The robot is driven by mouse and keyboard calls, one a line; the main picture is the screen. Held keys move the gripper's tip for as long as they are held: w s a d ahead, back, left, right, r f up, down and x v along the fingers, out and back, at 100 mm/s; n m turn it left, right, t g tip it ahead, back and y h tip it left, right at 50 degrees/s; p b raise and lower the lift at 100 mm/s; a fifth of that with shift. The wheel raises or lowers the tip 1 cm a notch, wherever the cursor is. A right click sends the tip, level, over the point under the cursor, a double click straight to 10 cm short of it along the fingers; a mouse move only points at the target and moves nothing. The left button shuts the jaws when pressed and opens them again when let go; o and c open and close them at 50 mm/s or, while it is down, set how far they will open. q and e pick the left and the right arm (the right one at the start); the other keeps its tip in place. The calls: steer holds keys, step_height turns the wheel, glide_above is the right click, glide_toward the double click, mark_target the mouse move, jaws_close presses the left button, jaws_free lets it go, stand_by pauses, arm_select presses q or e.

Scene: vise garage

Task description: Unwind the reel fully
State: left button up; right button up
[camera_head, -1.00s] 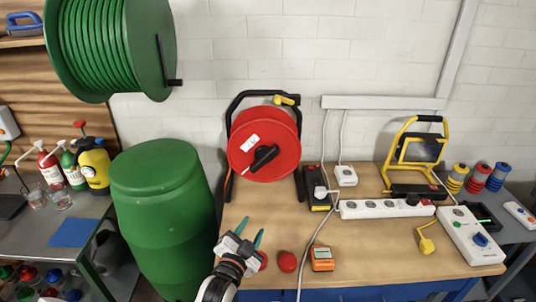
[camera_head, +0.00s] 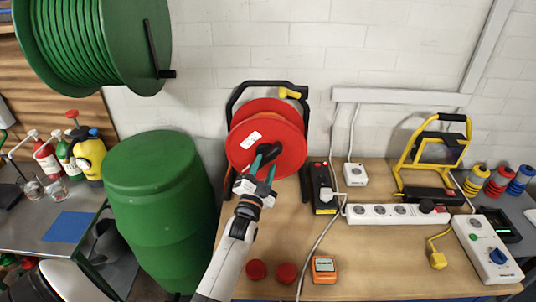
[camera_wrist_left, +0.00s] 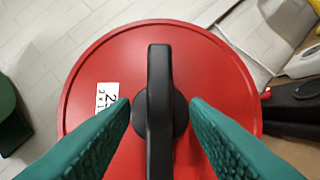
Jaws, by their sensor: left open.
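A red cable reel (camera_head: 285,128) stands upright in a black frame on the wooden workbench; its red disc (camera_wrist_left: 215,70) fills the middle of the left wrist view. A black crank handle (camera_head: 268,151) sits at the disc's centre and shows as an upright bar in the left wrist view (camera_wrist_left: 160,95). My left gripper (camera_head: 262,170) is open in front of the disc. Its two green fingers stand either side of the handle, with gaps between them and the bar. My right gripper is not in view.
A green barrel (camera_head: 158,205) stands left of the bench, below a large green hose reel (camera_head: 85,45). A power strip (camera_head: 385,213), a yellow work light (camera_head: 435,160) and an orange meter (camera_head: 324,269) are on the bench. Two red round objects (camera_head: 257,270) lie near the front edge.

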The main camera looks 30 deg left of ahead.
mark_target(267, 160)
arm_select(q)
steer(key=x, duration=0.3)
steer(key=shift+w+r, duration=0.1)
steer(key=shift+w, duration=0.25)
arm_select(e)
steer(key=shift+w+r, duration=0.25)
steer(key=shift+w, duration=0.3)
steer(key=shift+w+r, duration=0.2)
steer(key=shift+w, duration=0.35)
arm_select(q)
steer(key=shift+a, duration=0.1)
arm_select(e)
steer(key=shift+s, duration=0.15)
arm_select(q)
steer(key=shift+c, duration=0.9)
jaws_close()
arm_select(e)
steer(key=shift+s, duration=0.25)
